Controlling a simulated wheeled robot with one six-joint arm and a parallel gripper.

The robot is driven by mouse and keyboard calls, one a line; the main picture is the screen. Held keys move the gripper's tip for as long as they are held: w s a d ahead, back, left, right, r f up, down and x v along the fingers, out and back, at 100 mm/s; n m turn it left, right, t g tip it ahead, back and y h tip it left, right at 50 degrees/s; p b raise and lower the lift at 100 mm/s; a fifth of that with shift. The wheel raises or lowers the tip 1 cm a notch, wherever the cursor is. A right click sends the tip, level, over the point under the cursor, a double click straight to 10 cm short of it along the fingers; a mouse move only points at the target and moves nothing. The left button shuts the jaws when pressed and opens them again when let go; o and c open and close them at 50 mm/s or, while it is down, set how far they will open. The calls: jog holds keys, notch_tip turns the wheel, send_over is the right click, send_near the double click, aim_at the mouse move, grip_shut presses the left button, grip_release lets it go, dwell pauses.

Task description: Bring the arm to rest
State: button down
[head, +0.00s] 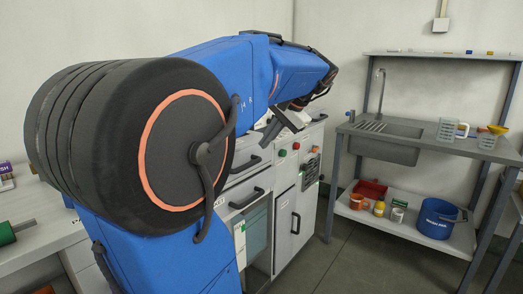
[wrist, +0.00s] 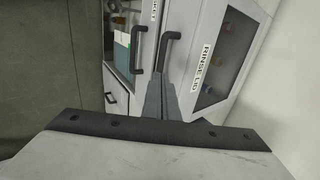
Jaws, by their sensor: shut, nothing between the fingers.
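My blue arm stretches from the left across the head view, over a grey cabinet (head: 262,170). My gripper (head: 270,132) shows small at the far end of the arm, just above the cabinet front, partly hidden by the arm. In the wrist view my gripper (wrist: 165,95) has its two dark fingers together with nothing between them. Beyond the fingertips are a black door handle (wrist: 168,48) and a door labelled "RINSE LID" (wrist: 203,65). I cannot tell whether the fingertips touch the cabinet.
A sink bench (head: 440,147) stands at the right, with a clear jug (head: 447,129) on top. Its lower shelf holds a blue bucket (head: 436,219), a red tray (head: 370,189) and an orange mug (head: 358,202). Open floor (head: 350,265) lies in front.

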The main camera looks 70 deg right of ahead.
jog(key=shift+v, duration=2.05)
jog(key=shift+w, duration=0.1)
jog(key=w+a+f+n+g+y, duration=0.1)
jog(key=w+a+f+n, duration=0.3)
jog(key=w+a+f, duration=0.5)
jog(key=w+a+f+n+g+y, duration=0.15)
jog(key=w+a+n, duration=0.25)
jog(key=w+a, duration=0.55)
jog(key=s+a+f+n, duration=0.3)
jog(key=a+f+n, duration=0.3)
jog(key=a, duration=0.6)
jog(key=s+a+f+n, duration=0.3)
jog(key=a+f+n, duration=0.3)
jog(key=a+f, duration=0.4)
jog(key=a, duration=0.2)
jog(key=shift+a+f+n+h, duration=0.2)
jog(key=shift+a+n+h, duration=0.15)
jog(key=shift+a+n, duration=0.05)
